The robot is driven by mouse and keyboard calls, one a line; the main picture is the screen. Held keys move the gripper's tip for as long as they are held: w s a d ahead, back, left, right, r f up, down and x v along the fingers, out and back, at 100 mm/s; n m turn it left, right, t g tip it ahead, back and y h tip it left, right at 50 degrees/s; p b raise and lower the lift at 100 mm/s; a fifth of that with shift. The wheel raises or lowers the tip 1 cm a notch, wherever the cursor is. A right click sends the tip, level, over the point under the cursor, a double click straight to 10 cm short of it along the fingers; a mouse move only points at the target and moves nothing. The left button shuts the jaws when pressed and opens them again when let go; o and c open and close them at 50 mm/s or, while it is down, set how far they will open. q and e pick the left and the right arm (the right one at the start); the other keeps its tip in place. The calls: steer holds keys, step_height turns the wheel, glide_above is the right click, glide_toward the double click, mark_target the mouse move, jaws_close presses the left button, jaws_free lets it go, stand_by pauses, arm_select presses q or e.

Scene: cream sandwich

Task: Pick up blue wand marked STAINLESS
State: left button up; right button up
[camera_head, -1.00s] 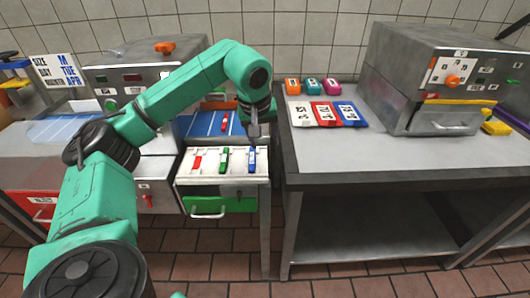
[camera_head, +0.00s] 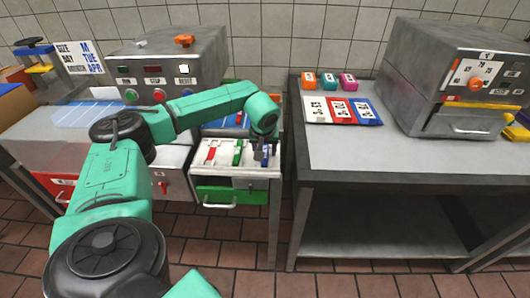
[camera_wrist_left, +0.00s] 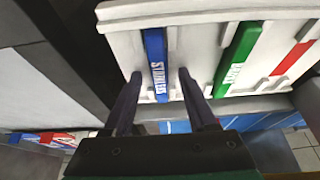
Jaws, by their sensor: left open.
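The blue wand marked STAINLESS (camera_wrist_left: 155,50) lies in a slot of the white tray (camera_wrist_left: 200,20). In the head view, the blue wand (camera_head: 266,156) is the rightmost of three wands, partly hidden by my left gripper (camera_head: 263,147). In the left wrist view, my left gripper (camera_wrist_left: 158,77) is open, with one finger on each side of the blue wand and gaps showing between. Whether the fingertips are down at its height is hard to tell. My right gripper is not in view.
A green wand (camera_wrist_left: 237,52) and a red wand (camera_wrist_left: 293,57) lie beside the blue one. A counter (camera_head: 350,155) stands to the right, with colored cards (camera_head: 340,111) and a metal machine (camera_head: 455,80). A green drawer (camera_head: 232,195) is below the tray.

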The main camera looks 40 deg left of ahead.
arm_select(q)
steer(key=shift+r, duration=0.1)
jaws_close()
